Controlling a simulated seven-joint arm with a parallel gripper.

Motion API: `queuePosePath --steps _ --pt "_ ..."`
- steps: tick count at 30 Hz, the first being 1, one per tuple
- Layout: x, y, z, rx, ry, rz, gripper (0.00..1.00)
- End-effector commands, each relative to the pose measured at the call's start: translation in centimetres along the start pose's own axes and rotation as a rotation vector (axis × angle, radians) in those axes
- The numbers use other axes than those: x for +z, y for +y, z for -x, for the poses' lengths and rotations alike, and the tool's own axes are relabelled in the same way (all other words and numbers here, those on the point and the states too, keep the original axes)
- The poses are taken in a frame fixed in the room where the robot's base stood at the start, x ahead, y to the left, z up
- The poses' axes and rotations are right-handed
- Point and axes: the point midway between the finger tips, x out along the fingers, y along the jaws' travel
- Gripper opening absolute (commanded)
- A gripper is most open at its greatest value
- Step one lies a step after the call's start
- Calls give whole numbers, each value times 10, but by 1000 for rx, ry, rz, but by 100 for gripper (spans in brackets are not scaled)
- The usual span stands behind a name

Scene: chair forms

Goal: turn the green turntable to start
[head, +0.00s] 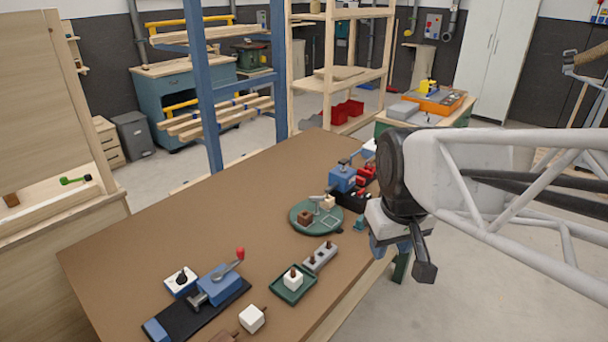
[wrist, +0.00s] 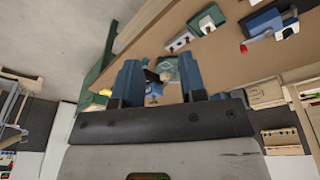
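The green turntable (head: 319,225) is a round disc on the brown table in the head view. A brown block (head: 305,217) and a cream block (head: 327,202) stand on it, with a thin grey piece between them. My gripper (head: 400,245) hangs to the right of the turntable, beyond the table's right edge, and is apart from it. In the wrist view the two blue fingers of my gripper (wrist: 160,75) stand apart with nothing held between them. Part of a pale green round shape (wrist: 171,70), seemingly the turntable, shows in the gap, partly hidden by a finger.
A blue device with red parts (head: 343,178) stands close behind the turntable. In front are a grey pegged block (head: 320,256), a green tray (head: 284,294) with a white block, and a blue clamp with a red-knobbed lever (head: 219,284). The table's left middle is clear.

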Motion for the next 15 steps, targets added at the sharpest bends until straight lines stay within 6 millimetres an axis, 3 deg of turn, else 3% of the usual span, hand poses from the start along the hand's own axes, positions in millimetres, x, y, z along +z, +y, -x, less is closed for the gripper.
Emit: queuePosePath --steps 15 --pt "-117 10 -17 -20 -48 323 38"
